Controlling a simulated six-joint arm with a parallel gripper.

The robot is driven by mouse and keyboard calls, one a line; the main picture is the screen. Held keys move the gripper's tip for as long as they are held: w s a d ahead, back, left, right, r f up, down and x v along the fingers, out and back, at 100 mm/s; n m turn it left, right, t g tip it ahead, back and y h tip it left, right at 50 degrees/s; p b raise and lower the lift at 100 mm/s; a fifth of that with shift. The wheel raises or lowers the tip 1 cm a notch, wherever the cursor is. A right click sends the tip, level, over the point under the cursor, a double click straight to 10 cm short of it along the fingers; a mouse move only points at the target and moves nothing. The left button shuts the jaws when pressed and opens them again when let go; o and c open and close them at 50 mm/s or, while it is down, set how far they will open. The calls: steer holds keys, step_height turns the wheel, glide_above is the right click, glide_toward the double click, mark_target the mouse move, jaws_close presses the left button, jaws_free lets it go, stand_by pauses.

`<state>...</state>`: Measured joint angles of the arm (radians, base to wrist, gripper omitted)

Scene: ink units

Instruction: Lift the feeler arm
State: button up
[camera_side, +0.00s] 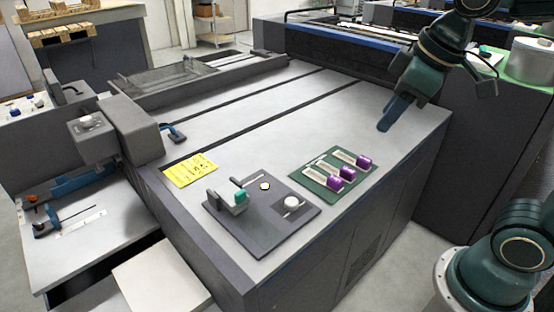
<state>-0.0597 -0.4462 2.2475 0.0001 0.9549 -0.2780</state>
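A dark grey plate (262,238) lies on the near part of the large grey machine top. On it stands a small grey bracket (228,205) with a teal block (240,196), and a thin rod and a round white knob (291,203) are beside it. Which part is the feeler arm I cannot tell for sure; the bracket with the teal block looks most like it. My gripper (388,122) hangs over the right part of the machine top, well apart from the plate. Its blue fingers are seen edge-on, so their opening is hidden.
A green panel (318,186) with several purple-knobbed sliders sits between my gripper and the plate. A yellow label (190,170) lies left of it. A grey post-like unit (130,130) rises at the left edge. The middle of the machine top is clear.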

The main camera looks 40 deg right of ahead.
steer(key=w+a+n+g, duration=0.1)
steer(key=w+a+n, duration=0.25)
steer(key=w, duration=0.55)
steer(key=n+g, duration=0.3)
steer(key=n, duration=0.8)
glide_above(240, 192)
step_height(240, 192, down, 14)
steer(key=shift+f, duration=0.15)
steer(key=shift+f, duration=0.15)
step_height(240, 192, down, 14)
steer(key=shift+r, duration=0.25)
jaws_close()
